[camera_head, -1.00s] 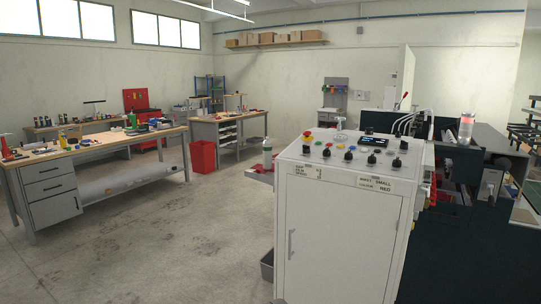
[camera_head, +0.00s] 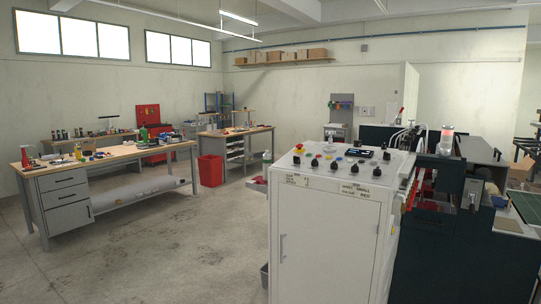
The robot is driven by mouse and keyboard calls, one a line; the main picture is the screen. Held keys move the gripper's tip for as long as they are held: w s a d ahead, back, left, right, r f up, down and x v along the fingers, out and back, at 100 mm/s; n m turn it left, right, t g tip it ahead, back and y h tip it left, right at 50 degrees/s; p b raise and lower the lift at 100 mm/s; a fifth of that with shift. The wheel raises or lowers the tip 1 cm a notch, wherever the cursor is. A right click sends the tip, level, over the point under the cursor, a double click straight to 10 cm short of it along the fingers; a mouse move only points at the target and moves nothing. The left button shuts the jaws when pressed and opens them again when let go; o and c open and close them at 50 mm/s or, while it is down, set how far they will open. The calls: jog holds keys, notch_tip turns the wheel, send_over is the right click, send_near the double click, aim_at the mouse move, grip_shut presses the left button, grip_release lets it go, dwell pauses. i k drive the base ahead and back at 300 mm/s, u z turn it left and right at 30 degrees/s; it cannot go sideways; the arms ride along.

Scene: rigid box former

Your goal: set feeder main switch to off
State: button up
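A white control cabinet (camera_head: 327,240) stands in front of me, right of centre, with its door facing me. Its sloped top panel (camera_head: 322,173) carries several black knobs, coloured buttons, a red emergency button (camera_head: 298,148) and a small dark display (camera_head: 360,153). Black rotary knobs sit along the panel, one near its right edge (camera_head: 376,171) and one on the left (camera_head: 296,160). I cannot tell which one is the feeder main switch, nor read its position; the labels are too small. My gripper is not in view.
A workbench (camera_head: 120,155) stands at the left, a red bin (camera_head: 211,170) behind. The concrete floor (camera_head: 170,250) left of the cabinet is clear.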

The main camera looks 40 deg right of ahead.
aim_at(296, 160)
jog(key=i, duration=1.3)
jog(key=z, duration=0.85)
jog(key=i, duration=0.75)
jog(key=z, duration=0.8)
